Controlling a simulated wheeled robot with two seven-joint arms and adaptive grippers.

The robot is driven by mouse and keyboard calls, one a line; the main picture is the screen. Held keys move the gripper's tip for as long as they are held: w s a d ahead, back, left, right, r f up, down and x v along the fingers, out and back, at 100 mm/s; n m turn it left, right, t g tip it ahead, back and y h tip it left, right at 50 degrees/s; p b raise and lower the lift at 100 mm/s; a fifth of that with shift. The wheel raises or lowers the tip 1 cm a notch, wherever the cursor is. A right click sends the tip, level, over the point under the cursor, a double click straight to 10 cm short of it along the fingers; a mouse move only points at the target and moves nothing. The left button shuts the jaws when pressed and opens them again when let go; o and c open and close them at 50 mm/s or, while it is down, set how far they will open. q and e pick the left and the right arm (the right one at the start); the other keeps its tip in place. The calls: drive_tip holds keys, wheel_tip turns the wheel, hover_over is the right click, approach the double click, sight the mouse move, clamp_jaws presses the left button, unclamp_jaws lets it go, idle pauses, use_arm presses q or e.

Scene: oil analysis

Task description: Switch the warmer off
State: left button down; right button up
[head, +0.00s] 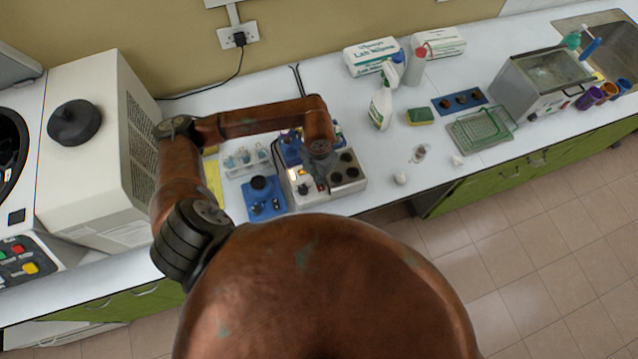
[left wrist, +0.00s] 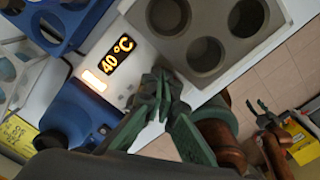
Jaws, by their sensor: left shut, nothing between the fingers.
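The warmer (head: 349,186) is a pale block with a grey top of round dark wells, on the bench below my left arm. In the left wrist view the warmer (left wrist: 207,52) has a lit display (left wrist: 118,55) reading 40 °C. A glowing orange-white rectangle (left wrist: 95,80) sits beside the display on the pale panel. My left gripper (head: 322,187) is over the warmer's front part. In the left wrist view its green fingers (left wrist: 160,80) are shut and empty, close to the panel; I cannot tell if they touch it. A dark gripper (left wrist: 268,113), apparently my right, shows small at the lower right.
A blue holder (head: 265,202) and a rack of tubes (head: 246,160) stand left of the warmer. A spray bottle (head: 382,103), a green wire rack (head: 480,128) and a water bath (head: 541,82) are to the right. The bench just right of the warmer is clear.

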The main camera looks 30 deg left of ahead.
use_arm(q)
drive_tip(key=shift+f, duration=0.25)
drive_tip(key=shift+r, duration=0.2)
drive_tip(key=shift+r+p, duration=1.35)
drive_tip(key=shift+r, duration=1.15)
drive_tip(key=shift+r+p, duration=0.4)
drive_tip(key=shift+r, duration=0.5)
